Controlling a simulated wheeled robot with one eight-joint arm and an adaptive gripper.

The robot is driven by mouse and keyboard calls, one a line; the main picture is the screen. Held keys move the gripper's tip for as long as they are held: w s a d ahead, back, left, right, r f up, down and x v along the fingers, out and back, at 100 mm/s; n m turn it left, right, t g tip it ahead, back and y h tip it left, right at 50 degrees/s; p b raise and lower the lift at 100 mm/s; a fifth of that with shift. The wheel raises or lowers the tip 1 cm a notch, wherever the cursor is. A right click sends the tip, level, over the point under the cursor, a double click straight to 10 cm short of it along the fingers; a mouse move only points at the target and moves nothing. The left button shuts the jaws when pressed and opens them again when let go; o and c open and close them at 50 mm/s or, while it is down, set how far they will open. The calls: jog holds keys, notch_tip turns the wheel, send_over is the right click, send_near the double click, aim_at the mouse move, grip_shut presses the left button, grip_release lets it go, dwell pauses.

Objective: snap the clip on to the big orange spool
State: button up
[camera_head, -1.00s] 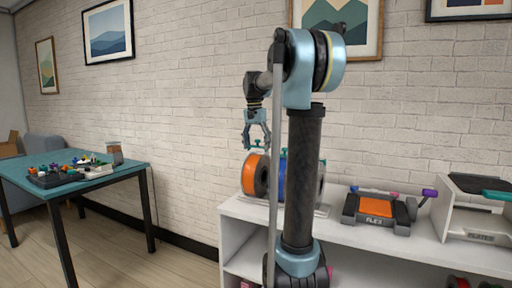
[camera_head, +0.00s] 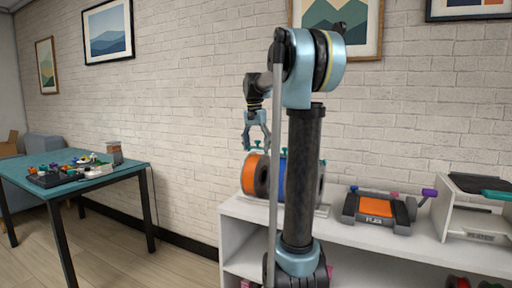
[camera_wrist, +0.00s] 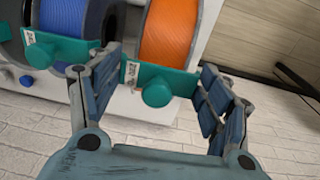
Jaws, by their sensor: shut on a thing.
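The orange spool (camera_head: 249,174) stands at the left end of a rack on the white shelf. It fills the upper middle of the wrist view (camera_wrist: 170,35). A teal clip (camera_wrist: 180,83) with a round knob and a small white label lies across the spool's lower rim in that view. My gripper (camera_wrist: 161,86) is shut on this clip, one finger at each end. I cannot tell whether the clip is seated on the rim or just against it. In the head view my gripper (camera_head: 257,146) is right above the orange spool, and the clip is barely visible there.
A blue spool (camera_wrist: 65,18) with its own teal clip (camera_wrist: 60,50) stands close beside the orange one. A grey device with an orange plate (camera_head: 376,207) and a white plate box (camera_head: 470,222) stand farther right on the shelf (camera_head: 350,237). The brick wall is close behind.

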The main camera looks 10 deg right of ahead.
jog(key=shift+f, duration=0.95)
dwell(1.1)
jog(key=o, duration=0.9)
jog(key=shift+c, duration=0.2)
jog(key=shift+o, duration=0.6)
jog(key=shift+r, duration=3.5)
